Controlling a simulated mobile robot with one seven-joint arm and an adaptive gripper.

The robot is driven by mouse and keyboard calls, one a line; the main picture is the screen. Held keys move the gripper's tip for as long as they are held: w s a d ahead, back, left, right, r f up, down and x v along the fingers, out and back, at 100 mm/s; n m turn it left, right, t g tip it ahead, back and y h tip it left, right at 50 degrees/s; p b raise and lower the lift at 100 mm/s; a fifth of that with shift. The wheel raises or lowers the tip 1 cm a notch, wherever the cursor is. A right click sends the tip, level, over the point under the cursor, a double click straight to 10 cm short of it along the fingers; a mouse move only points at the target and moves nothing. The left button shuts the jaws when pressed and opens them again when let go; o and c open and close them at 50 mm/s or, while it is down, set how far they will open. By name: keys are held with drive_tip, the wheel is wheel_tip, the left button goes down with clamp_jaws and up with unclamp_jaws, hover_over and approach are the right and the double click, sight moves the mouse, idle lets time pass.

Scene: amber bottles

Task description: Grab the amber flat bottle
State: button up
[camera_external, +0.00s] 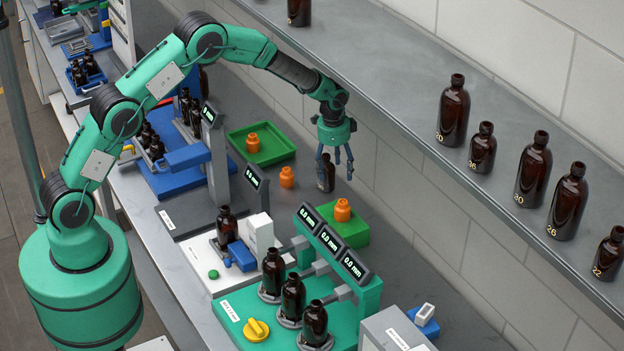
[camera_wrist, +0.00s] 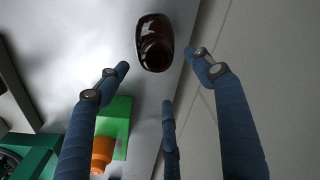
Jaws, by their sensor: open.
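A dark amber bottle (camera_external: 326,173) stands on the bench under my gripper, near the wall. In the wrist view the bottle (camera_wrist: 155,42) is seen from above, its body looking oval and its neck toward the camera. My gripper (camera_external: 336,165) points down over it with its blue fingers spread. In the wrist view the fingers of my gripper (camera_wrist: 160,74) are apart and nothing is held. The bottle lies at the top of the gap between the fingertips. In the outside view a finger overlaps the bottle, so I cannot tell whether they touch.
An orange jar (camera_external: 287,177) stands left of the bottle. A green block (camera_external: 352,232) with another orange jar (camera_external: 342,211) is in front. A green tray (camera_external: 283,147) is behind left. The wall shelf (camera_external: 455,172) holding several amber bottles runs along the right.

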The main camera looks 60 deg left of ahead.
sight(326, 163)
drive_tip(key=shift+g, duration=0.4)
drive_tip(key=a, duration=0.2)
drive_tip(key=s+a, duration=0.1)
drive_tip(key=a, duration=0.1)
drive_tip(key=shift+f+p, duration=0.1)
drive_tip(key=shift+p, duration=0.2)
drive_tip(key=shift+f, duration=0.1)
drive_tip(key=shift+f, duration=2.4)
drive_tip(key=shift+c, duration=0.5)
drive_tip(key=c, duration=1.3)
